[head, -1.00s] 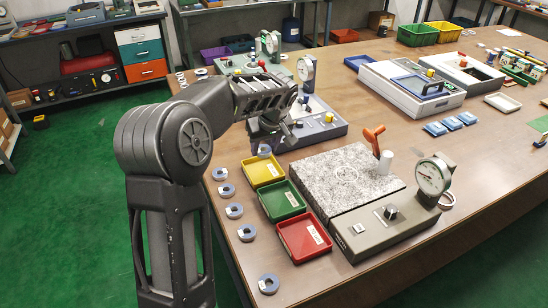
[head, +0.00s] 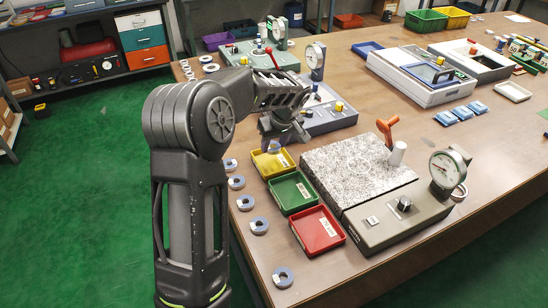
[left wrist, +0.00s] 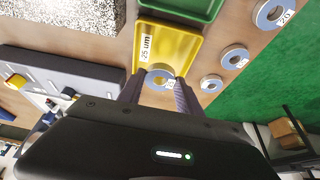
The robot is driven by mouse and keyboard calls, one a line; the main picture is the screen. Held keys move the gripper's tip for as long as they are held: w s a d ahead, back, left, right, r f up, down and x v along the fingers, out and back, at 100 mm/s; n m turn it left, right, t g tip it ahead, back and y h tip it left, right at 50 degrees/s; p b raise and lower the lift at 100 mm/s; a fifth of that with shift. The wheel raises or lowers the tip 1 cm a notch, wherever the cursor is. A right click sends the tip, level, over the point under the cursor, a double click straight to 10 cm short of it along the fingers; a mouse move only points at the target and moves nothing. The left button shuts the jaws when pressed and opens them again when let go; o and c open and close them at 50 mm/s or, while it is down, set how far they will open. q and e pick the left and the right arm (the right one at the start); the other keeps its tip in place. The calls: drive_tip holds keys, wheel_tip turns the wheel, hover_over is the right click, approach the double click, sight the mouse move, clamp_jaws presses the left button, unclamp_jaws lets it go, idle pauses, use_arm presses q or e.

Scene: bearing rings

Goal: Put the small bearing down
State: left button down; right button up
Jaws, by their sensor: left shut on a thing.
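My left gripper (head: 282,138) is shut on a small blue-grey bearing ring (left wrist: 160,79). In the left wrist view the ring sits between the two fingertips (left wrist: 158,92), overlapping the end of the yellow tray (left wrist: 183,48). In the head view the gripper is over the far end of the yellow tray (head: 262,170), and the arm and fingers hide most of the held ring. I cannot tell whether the ring touches the tray. My right gripper is not in view.
A green tray (head: 293,208) and a red tray (head: 318,246) stand in line nearer the front. Several loose rings (head: 259,225) lie along the left table edge. A speckled plate (head: 355,172) and a dial gauge (head: 446,170) stand to the right.

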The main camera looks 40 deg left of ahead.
sight(275, 154)
use_arm(q)
drive_tip(key=shift+f, duration=0.85)
drive_tip(key=shift+f, duration=1.85)
drive_tip(key=shift+f, duration=0.1)
drive_tip(key=shift+f, duration=0.1)
drive_tip(key=c, duration=0.8)
unclamp_jaws()
drive_tip(key=shift+r+p, duration=0.3)
drive_tip(key=shift+p, duration=0.1)
drive_tip(key=b+v, duration=0.1)
drive_tip(key=v, duration=1)
drive_tip(key=shift+s+d+r, duration=0.1)
drive_tip(key=shift+d+r, duration=0.1)
drive_tip(key=shift+r, duration=0.15)
